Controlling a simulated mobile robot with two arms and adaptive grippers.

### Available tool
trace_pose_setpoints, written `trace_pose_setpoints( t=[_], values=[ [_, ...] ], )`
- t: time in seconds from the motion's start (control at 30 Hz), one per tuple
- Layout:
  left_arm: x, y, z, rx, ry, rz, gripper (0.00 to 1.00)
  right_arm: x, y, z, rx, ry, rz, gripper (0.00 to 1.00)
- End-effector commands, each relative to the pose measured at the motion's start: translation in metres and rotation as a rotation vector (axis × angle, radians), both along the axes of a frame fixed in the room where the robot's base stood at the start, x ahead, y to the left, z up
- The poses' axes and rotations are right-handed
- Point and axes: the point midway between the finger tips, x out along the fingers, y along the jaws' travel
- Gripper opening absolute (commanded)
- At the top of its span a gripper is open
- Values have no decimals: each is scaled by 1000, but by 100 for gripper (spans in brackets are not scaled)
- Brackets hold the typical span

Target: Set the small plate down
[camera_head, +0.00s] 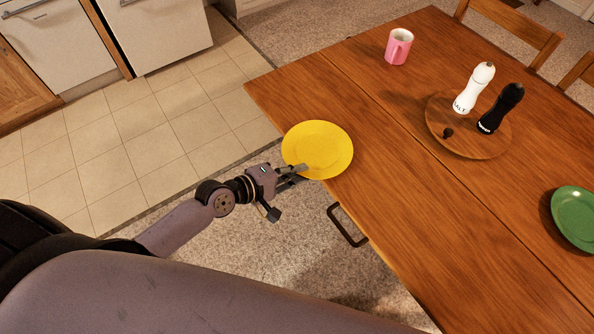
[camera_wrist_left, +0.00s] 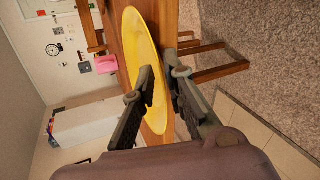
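The small plate is yellow and round (camera_head: 320,145). It lies over the near left edge of the wooden table, its left side overhanging the floor. My left gripper (camera_head: 297,174) is at its near rim, one finger over the upper face and the other beneath. In the left wrist view the plate (camera_wrist_left: 137,45) is seen nearly edge-on, and the fingers (camera_wrist_left: 163,75) close in on its rim from both sides. They appear shut on it. Whether its underside touches the table cannot be told. My right gripper is not in view.
The wooden table (camera_head: 400,200) has free room in its middle. A pink mug (camera_head: 399,46) stands at the back. A round wooden tray (camera_head: 469,146) holds a white salt mill (camera_head: 473,88) and a black pepper mill (camera_head: 500,109). A green plate (camera_head: 575,217) lies at the right. A dark handle (camera_head: 346,228) juts from the near side.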

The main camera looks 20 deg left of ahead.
Motion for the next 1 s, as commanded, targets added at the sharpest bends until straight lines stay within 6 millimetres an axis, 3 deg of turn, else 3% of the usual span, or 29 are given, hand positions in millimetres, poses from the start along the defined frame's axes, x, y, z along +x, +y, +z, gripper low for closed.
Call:
trace_pose_setpoints(
  t=[0.17, 0.53, 1.0],
  values=[
    [0, 0, 0, 0, 0, 0, 25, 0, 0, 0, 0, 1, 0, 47],
    [-4, 3, 4, 0, 0, 0, 25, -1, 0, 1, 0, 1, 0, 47],
    [-70, 52, 40, 2, 3, -4, 25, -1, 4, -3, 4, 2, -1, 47]
  ],
)
